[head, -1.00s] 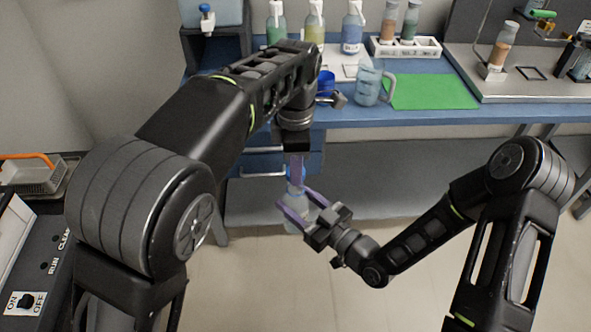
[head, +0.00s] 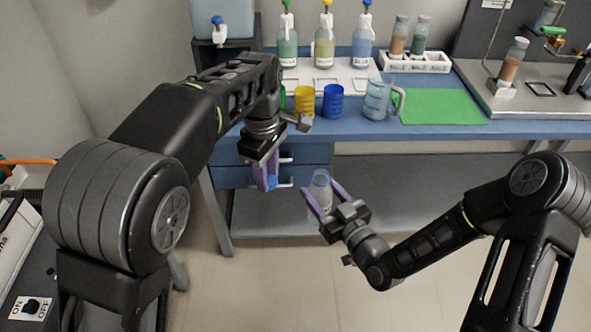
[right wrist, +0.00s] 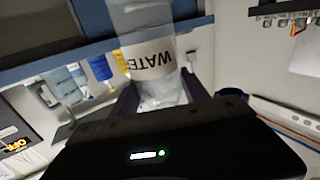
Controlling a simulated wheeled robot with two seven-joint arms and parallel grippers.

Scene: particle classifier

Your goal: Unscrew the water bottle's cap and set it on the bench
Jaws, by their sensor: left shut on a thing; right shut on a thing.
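The clear water bottle (head: 320,187) is held in front of the bench, its open neck uncovered at the top. My right gripper (head: 324,203) is shut around the bottle's body. In the right wrist view the bottle (right wrist: 152,55) shows its white label, with my right gripper's fingers (right wrist: 160,92) on either side. The blue cap (head: 272,182) is between the fingers of my left gripper (head: 266,180), partly hidden by them. My left gripper is shut on the cap, pointing down, left of the bottle and apart from it. The blue bench (head: 350,132) is behind both grippers.
Green, yellow (head: 304,100) and blue (head: 333,101) cups and a clear jug (head: 377,99) stand near the bench's front edge. Spray bottles stand behind them. A green mat (head: 440,106) lies right of the jug, its surface clear. Drawers (head: 300,160) are under the bench.

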